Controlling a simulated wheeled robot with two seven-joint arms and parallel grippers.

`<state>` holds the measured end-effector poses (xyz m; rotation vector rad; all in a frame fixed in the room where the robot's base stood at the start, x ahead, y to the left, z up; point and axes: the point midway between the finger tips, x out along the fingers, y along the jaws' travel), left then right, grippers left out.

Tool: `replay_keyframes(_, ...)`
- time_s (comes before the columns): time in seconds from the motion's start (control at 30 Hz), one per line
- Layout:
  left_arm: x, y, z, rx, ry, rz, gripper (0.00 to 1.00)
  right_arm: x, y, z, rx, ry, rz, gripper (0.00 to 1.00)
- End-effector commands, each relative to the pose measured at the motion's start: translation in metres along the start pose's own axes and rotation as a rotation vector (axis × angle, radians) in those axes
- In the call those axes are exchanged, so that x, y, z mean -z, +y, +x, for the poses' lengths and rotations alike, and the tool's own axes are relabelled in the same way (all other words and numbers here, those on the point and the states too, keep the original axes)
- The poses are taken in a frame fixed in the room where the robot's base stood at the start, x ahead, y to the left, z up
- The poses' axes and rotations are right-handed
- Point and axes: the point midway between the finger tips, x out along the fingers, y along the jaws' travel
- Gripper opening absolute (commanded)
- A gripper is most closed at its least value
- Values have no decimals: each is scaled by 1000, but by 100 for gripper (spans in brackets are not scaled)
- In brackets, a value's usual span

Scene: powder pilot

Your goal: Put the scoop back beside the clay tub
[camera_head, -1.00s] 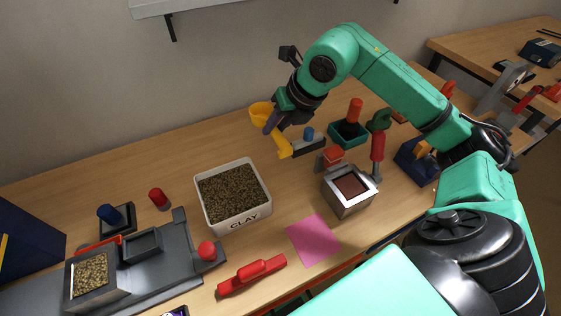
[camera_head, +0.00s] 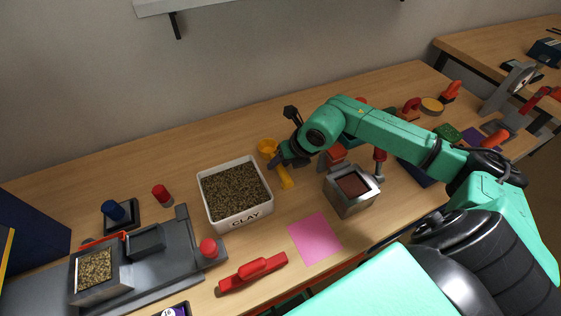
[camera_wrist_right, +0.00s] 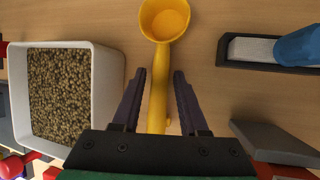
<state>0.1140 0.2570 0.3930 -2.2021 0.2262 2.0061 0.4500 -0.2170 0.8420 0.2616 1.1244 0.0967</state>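The yellow scoop (camera_head: 286,179) lies beside the right wall of the white clay tub (camera_head: 238,219), apart from it, with its cup toward the wall. It also shows in the right wrist view (camera_wrist_right: 159,95). The tub is full of brown granules and also shows in the wrist view (camera_wrist_right: 108,95). My right gripper (camera_head: 274,161) is low over the scoop. In the wrist view its fingers (camera_wrist_right: 158,95) stand open on both sides of the handle, with a gap on each side. My left gripper is out of view.
A blue-handled tool (camera_wrist_right: 262,50) lies right of the scoop. A metal box with dark red contents (camera_head: 350,192), a pink sheet (camera_head: 315,238) and a red scraper-like tool (camera_head: 252,273) are nearby. A grey scale-like device (camera_head: 170,262) stands left of the tub.

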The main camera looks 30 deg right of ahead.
Motion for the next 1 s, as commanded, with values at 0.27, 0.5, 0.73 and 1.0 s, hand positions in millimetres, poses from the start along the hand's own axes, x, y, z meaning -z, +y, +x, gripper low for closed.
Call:
replay_keyframes(0.27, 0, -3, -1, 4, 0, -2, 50, 0, 0, -1, 0, 0, 0, 58)
replay_keyframes(0.5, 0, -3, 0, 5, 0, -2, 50, -1, -1, -14, 4, -2, -2, 58)
replay_keyframes(0.73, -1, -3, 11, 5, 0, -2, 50, 0, -3, -62, 10, 0, -2, 58)
replay_keyframes(1.0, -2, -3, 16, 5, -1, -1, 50, -1, -1, -97, 7, 0, -4, 58)
